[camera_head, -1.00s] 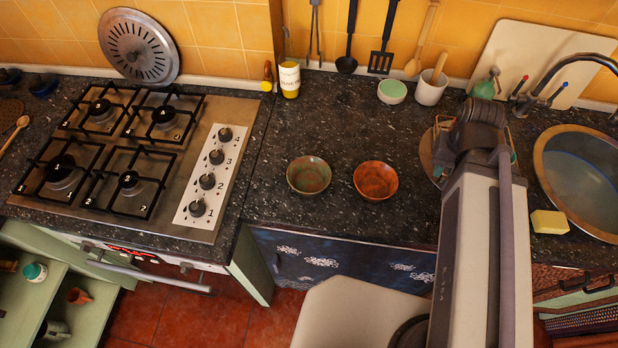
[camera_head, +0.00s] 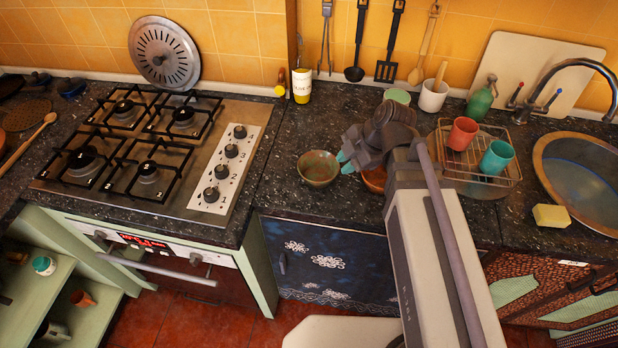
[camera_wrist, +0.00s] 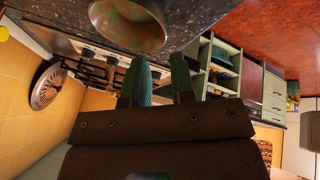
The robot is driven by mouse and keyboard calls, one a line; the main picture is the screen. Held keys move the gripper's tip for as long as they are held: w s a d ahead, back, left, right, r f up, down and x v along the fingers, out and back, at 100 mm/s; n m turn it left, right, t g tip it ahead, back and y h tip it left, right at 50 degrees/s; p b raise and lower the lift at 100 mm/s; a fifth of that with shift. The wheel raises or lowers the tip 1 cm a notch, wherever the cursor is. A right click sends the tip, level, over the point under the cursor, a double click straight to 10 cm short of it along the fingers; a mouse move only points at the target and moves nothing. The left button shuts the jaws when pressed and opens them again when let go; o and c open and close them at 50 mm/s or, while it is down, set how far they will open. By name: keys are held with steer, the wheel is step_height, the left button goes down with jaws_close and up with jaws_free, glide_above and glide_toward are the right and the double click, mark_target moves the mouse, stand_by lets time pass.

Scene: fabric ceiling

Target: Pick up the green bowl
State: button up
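A bowl with a green inside and brownish rim (camera_head: 318,168) stands upright on the dark counter, right of the stove. A bowl that looks like it shows at the top of the wrist view (camera_wrist: 128,24), beyond my fingertips. My gripper (camera_head: 344,161) is just right of the green bowl, with teal fingertips close to its rim; I cannot tell if they touch. The two fingers stand apart with nothing between them in the wrist view (camera_wrist: 160,72). A small pale green bowl (camera_head: 397,96) stands farther back near the wall.
An orange bowl (camera_head: 375,180) is partly hidden behind my wrist. A wire rack (camera_head: 480,185) with a red cup (camera_head: 462,133) and a teal cup (camera_head: 496,157) stands at right, before the sink (camera_head: 580,175). The counter left of and behind the green bowl is clear.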

mark_target(326, 182)
steer(key=b+x, duration=0.5)
steer(key=shift+d+f, duration=0.2)
steer(key=shift+a+f, duration=0.25)
steer(key=shift+f, duration=0.05)
steer(key=shift+a+r, duration=0.1)
steer(key=shift+r, duration=0.05)
steer(key=b+x, duration=0.5)
steer(key=shift+a, duration=0.1)
steer(key=shift+r, duration=0.1)
jaws_close()
